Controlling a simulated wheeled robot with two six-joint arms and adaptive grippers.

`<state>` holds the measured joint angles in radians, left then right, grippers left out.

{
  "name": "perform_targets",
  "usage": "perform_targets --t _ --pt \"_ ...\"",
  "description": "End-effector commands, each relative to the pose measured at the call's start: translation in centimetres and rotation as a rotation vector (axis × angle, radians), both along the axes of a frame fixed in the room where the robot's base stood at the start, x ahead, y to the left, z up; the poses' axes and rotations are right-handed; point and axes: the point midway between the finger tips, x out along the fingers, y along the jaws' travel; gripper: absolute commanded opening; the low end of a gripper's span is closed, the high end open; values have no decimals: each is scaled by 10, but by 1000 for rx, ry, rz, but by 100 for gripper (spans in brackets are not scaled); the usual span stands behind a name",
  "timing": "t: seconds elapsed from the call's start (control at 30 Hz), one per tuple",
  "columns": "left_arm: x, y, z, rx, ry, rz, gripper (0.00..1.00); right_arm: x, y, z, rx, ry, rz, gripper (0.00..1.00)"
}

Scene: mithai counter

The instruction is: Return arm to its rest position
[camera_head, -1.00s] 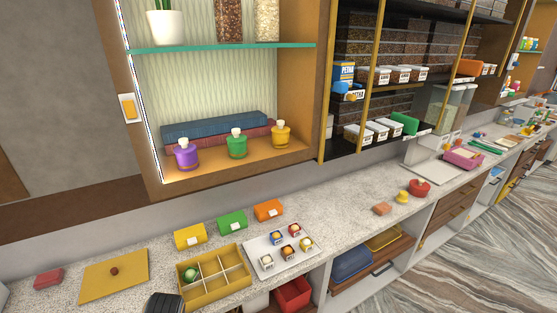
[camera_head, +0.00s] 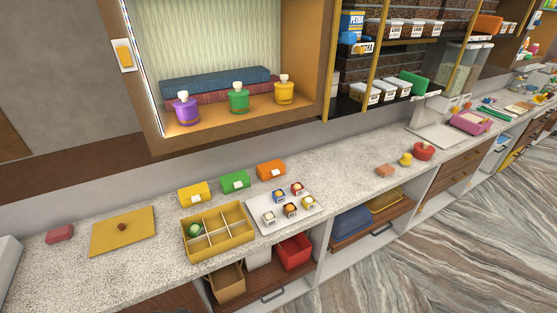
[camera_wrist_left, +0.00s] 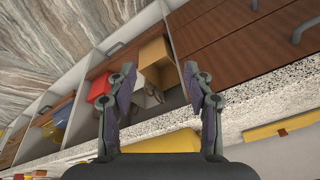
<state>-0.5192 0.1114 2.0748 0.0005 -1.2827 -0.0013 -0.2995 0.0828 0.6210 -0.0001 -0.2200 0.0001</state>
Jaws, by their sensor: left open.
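My left gripper (camera_wrist_left: 160,108) shows in the left wrist view with its two fingers spread apart and nothing between them. Beyond the fingers are the counter's front edge and an open shelf with a yellow box (camera_wrist_left: 153,56) and a red bin (camera_wrist_left: 100,87). In the head view neither gripper is in view. The yellow compartment box (camera_head: 219,248) stands on the counter, with a green round item (camera_head: 194,230) in one compartment. A white tray (camera_head: 262,228) with several small sweets in cups lies to its right.
The speckled counter (camera_head: 348,192) has free room right of the tray. A yellow board (camera_head: 123,232) and a red block (camera_head: 59,234) lie at left. Yellow, green and orange boxes (camera_head: 271,170) stand behind. A cabinet with three bottles (camera_head: 238,97) overhangs the counter.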

Motion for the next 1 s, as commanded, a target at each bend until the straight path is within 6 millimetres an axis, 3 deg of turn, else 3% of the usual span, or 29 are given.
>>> perform_targets --t 0.03,0.17,0.27,0.3,0.4,0.5,0.6,0.7,0.8,1.0 --pt "-3 2 -30 0 15 3 52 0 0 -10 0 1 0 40" --pt "-14 8 -108 -1 40 11 52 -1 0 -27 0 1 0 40" --pt "-37 15 -188 -3 69 19 52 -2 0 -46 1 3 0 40" --pt "-51 17 -222 -3 81 23 52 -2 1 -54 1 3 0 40" --pt "-94 22 -299 -6 112 32 52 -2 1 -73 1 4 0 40" --pt "-144 25 -357 -9 139 39 52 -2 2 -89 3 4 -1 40" --pt "-184 26 -391 -12 155 44 52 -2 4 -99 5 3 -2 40" --pt "-211 26 -406 -12 165 46 52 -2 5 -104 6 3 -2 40" --pt "-222 26 -410 -13 169 47 52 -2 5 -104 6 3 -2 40" --pt "-224 26 -409 -13 170 47 52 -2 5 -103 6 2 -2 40"
